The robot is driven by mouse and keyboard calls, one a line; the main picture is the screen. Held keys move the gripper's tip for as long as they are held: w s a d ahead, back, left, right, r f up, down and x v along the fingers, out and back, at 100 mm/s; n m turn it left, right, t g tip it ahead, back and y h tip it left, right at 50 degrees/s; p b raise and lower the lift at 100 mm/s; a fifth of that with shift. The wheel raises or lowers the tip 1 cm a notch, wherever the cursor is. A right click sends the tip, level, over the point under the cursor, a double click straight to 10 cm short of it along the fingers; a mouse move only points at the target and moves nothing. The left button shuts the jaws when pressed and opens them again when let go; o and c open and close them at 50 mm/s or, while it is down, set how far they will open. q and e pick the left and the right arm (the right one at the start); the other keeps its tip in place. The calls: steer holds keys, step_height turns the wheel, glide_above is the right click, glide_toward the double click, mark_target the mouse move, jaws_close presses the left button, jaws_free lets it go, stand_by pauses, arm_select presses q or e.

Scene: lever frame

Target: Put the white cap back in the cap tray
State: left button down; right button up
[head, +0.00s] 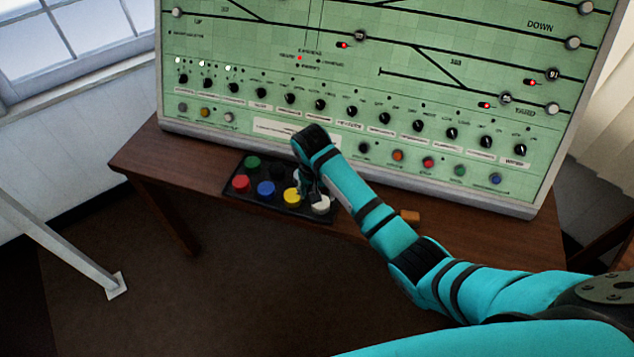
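The black cap tray (232,193) lies on the wooden table under the green panel. A white cap (320,206) shows at the tray's front right corner, just below my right gripper (311,197). My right gripper points down over the tray's right part, its fingers close to or touching the white cap. I cannot tell whether they grip it or whether the cap is seated. Another pale patch (296,174) shows behind the wrist, mostly hidden. My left gripper is not in view.
The tray also holds a green cap (252,162), a red cap (240,183), a blue cap (266,188) and a yellow cap (291,197). The panel (420,80) with knobs and buttons stands close behind. A small orange-brown block (410,216) lies right of my forearm.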

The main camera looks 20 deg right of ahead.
mark_target(317, 209)
steer(key=shift+s+a+r, duration=0.15)
steer(key=shift+s+r, duration=0.05)
steer(key=shift+r, duration=0.9)
steer(key=shift+s+a+r, duration=0.1)
steer(key=shift+s+r, duration=0.05)
steer(key=shift+r, duration=0.95)
stand_by(0.6)
